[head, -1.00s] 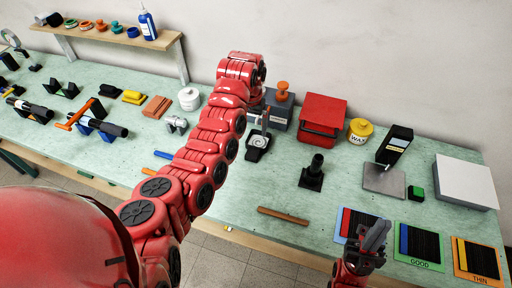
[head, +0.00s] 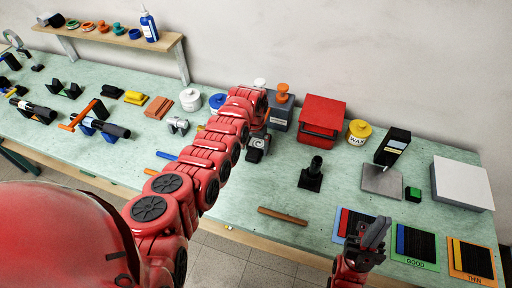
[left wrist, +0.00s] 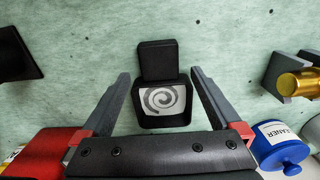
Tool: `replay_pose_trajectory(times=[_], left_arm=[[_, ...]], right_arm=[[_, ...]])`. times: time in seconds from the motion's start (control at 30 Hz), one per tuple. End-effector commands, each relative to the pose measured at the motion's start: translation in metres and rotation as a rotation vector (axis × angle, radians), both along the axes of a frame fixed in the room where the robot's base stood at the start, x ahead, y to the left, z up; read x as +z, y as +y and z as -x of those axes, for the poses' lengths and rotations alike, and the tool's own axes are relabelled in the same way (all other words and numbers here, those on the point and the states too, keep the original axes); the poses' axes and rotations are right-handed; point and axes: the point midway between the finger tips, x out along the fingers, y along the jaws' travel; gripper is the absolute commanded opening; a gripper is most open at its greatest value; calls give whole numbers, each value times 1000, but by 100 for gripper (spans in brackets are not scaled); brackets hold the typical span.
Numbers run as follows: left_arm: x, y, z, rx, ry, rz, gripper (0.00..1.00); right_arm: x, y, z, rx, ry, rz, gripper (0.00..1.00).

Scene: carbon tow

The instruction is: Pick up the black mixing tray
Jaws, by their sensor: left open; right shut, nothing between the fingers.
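The black mixing tray (head: 257,146) lies on the green bench top, below the end of my left arm in the head view. In the left wrist view the tray (left wrist: 160,118) has a pale square with a grey spiral and a black tab (left wrist: 158,60) pointing away. My left gripper (left wrist: 160,74) is open, with one finger on each side of the tray and gaps between. Whether the fingers are down at bench height I cannot tell. My right gripper (head: 374,236) is shut and empty near the bench's front edge, by the colour cards.
A grey box with an orange knob (head: 283,96) and a red box (head: 321,120) stand behind the tray. A blue-lidded jar (left wrist: 284,146) is close to the left gripper. A black stand (head: 311,174) is to the right; a brown stick (head: 283,215) lies in front.

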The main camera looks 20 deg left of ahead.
Motion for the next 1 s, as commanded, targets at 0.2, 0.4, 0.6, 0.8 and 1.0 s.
replay_pose_trajectory(times=[0.2,0.4,0.6,0.8,1.0], left_arm=[[-18,0,0,-2,4,-2,98],[-21,0,0,1,1,0,98],[-20,0,0,0,1,0,87],[-20,0,0,0,1,0,51],[-20,0,0,0,1,0,15]], right_arm=[[-5,0,0,0,0,0,0],[-5,0,0,0,0,0,0],[-5,0,0,0,0,0,0],[-5,0,0,0,0,0,0],[-5,0,0,0,0,0,0]])
